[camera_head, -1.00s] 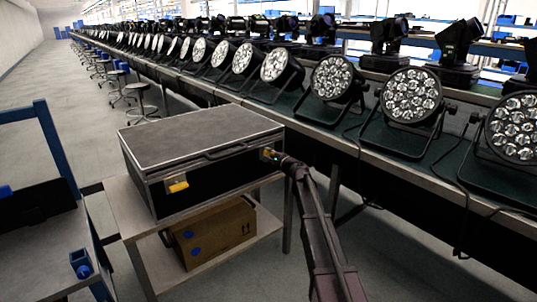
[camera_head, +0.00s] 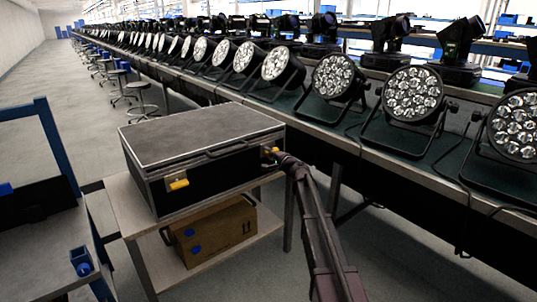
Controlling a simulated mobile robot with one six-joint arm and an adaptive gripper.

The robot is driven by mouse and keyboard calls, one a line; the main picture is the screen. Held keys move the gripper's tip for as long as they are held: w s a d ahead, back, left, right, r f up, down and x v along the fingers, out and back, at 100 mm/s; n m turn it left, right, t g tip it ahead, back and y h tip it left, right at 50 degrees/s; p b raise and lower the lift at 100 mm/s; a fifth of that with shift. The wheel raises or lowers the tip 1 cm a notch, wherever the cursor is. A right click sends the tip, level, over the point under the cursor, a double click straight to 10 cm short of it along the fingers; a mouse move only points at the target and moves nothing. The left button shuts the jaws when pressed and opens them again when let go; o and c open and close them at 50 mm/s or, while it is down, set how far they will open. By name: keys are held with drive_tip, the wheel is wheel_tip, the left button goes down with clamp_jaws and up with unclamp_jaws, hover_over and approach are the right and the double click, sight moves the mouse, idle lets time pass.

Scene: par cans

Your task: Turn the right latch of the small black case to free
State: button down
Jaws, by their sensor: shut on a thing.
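The small black case (camera_head: 205,185) stands closed on a light-topped stand, its grey lid on top. The left latch (camera_head: 178,183) is yellow and sits on the front face toward the left. The right latch (camera_head: 270,151) shows as a small yellow part near the front right corner. My gripper (camera_head: 273,156) is at that right latch and shut on it. The fingers are small in view and partly cover the latch, so its exact angle is hard to tell.
A cardboard box (camera_head: 215,232) lies on the stand's lower shelf. A long bench (camera_head: 390,165) with par cans (camera_head: 411,94) runs behind and right. A cart with a blue frame (camera_head: 55,150) is at the left. Stools stand in the aisle.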

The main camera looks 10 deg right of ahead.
drive_tip(key=shift+w, duration=0.1)
drive_tip(key=c, duration=0.6)
unclamp_jaws()
drive_tip(key=v, duration=1.2)
